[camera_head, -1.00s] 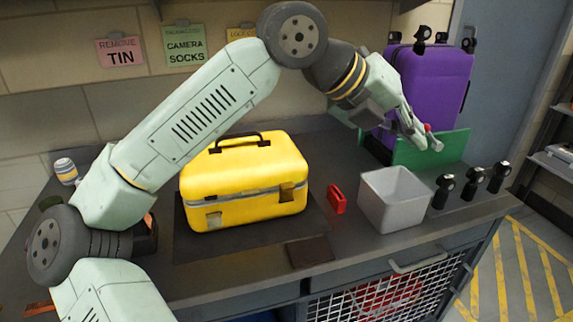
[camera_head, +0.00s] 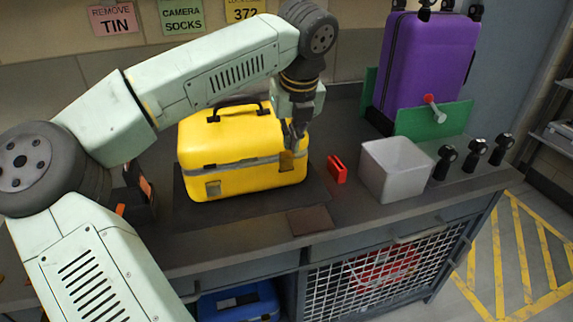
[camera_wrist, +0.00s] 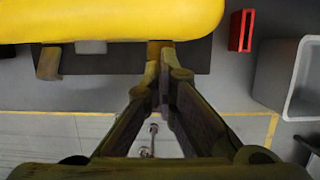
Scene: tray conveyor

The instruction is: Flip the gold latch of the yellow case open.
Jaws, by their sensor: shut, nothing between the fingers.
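The yellow case (camera_head: 235,130) stands upright on a dark mat, lid shut, black handle on top. A second, darker gold-brown latch (camera_head: 287,162) is at the front right, partly hidden by my gripper. My gripper (camera_head: 294,143) points down at the case's front right. In the wrist view its fingertips (camera_wrist: 164,68) are together and empty, right at this right latch (camera_wrist: 155,47). I cannot tell whether they touch it.
A red block (camera_head: 337,169) and a grey open bin (camera_head: 392,170) stand right of the case. A brown flat pad (camera_head: 310,220) lies in front. A purple suitcase (camera_head: 428,70) stands behind a green panel (camera_head: 440,118). Several black knobs line the right edge.

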